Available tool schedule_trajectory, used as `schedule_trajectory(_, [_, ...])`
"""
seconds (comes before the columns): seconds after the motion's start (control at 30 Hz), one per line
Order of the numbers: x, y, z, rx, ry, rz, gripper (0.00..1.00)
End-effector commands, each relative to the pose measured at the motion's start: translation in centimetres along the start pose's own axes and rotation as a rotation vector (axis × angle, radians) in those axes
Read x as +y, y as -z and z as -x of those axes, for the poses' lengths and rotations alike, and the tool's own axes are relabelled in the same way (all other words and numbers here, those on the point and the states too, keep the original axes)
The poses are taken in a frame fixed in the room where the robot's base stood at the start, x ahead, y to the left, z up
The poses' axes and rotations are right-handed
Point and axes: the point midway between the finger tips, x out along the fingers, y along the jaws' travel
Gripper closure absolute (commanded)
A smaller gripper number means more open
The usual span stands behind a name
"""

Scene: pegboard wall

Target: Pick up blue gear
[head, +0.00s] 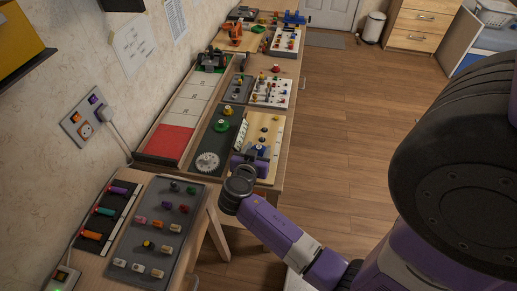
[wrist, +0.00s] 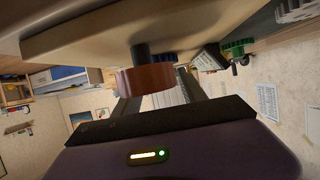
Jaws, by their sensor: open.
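A small blue part (head: 261,150), probably the blue gear, sits on the pale wooden peg board (head: 272,122) in the head view, right by my gripper (head: 252,157). In the wrist view a sliver of blue (wrist: 165,57) shows behind a brown round part (wrist: 145,82) on a dark peg. My gripper (wrist: 158,88) is open there, its fingers reaching toward the brown part, which partly covers them. I cannot tell whether they touch it. Most of the blue gear is hidden in the wrist view.
A green gear (head: 221,126) and a silver toothed disc (head: 207,163) lie on the dark board left of my gripper. A grey peg panel (head: 150,243) stands nearer. Open floor (head: 340,130) lies right.

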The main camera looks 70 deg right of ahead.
Motion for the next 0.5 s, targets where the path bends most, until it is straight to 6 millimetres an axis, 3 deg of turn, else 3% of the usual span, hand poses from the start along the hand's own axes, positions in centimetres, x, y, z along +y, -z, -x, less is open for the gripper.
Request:
schedule_trajectory(0.13, [0.0,0.0,-1.5,0.000,0.000,0.001,0.51])
schedule_trajectory(0.4, [-0.1,0.0,-1.9,0.000,0.001,0.000,0.51])
schedule_trajectory(0.5, [-0.1,0.0,-1.8,0.000,0.001,0.000,0.69])
